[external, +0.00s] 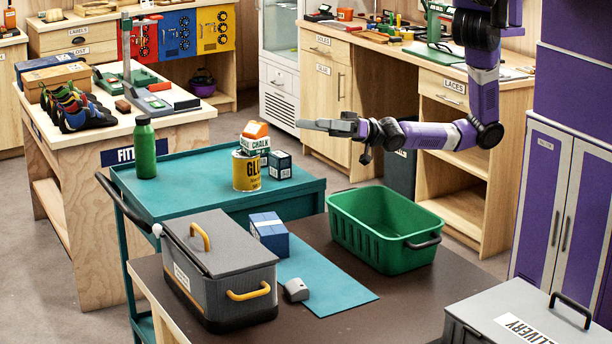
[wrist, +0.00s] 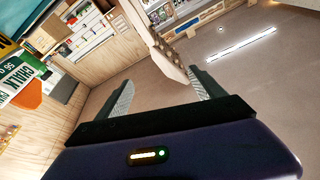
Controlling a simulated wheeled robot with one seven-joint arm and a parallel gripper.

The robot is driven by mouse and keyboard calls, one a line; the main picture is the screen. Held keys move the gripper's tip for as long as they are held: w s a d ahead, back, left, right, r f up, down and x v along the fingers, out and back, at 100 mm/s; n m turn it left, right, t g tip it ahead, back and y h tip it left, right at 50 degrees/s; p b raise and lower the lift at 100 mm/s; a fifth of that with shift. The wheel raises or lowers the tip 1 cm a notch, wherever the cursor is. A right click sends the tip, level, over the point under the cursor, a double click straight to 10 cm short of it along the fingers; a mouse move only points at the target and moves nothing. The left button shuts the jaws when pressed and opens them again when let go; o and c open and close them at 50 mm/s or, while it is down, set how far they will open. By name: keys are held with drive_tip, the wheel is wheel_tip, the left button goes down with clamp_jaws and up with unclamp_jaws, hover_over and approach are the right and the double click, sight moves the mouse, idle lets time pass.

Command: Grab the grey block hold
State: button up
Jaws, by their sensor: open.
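The grey block hold (external: 296,290) is a small grey rounded block. In the external view it lies on the teal mat (external: 335,293) on the brown table, just right of the dark grey box. My gripper (external: 308,126) is high above the table, up and to the left of the green bin, and points left. It is well apart from the hold. In the wrist view my gripper (wrist: 163,92) has its two fingers spread with nothing between them. The hold is not in the wrist view.
A dark grey lidded box (external: 218,270) with yellow handles stands left of the hold. A blue box (external: 269,235) sits behind it. A green bin (external: 385,230) stands at the back right. The mat's right part is bare.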

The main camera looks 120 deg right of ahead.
drive_tip(key=w+d+r+m+g+h+b, duration=0.1)
drive_tip(key=w+d+r+m+h, duration=0.3)
drive_tip(key=w+m, duration=0.45)
drive_tip(key=w+d+r+m+h+b, duration=0.1)
drive_tip(key=w+m+h, duration=0.55)
drive_tip(key=m, duration=0.35)
drive_tip(key=m+g+y+b, duration=0.2)
drive_tip(key=m+g+y, duration=0.45)
drive_tip(key=m, duration=1.05)
hover_over(300, 284)
drive_tip(key=s, duration=0.4)
drive_tip(key=shift+g+h, duration=0.3)
drive_tip(key=shift+g, duration=0.15)
drive_tip(key=f, duration=2.5)
drive_tip(key=shift+w, duration=0.25)
drive_tip(key=shift+s+a+f+m+g, duration=0.25)
drive_tip(key=shift+s+a+f, duration=0.15)
drive_tip(key=shift+a, duration=0.2)
drive_tip(key=shift+s+a+f+m+g, duration=0.2)
drive_tip(key=shift+s+a+f, duration=0.1)
drive_tip(key=shift+s+a, duration=0.25)
drive_tip(key=shift+f, duration=0.25)
drive_tip(key=shift+x, duration=3.75)
drive_tip(key=shift+a+f, duration=0.1)
drive_tip(key=shift+f, duration=0.05)
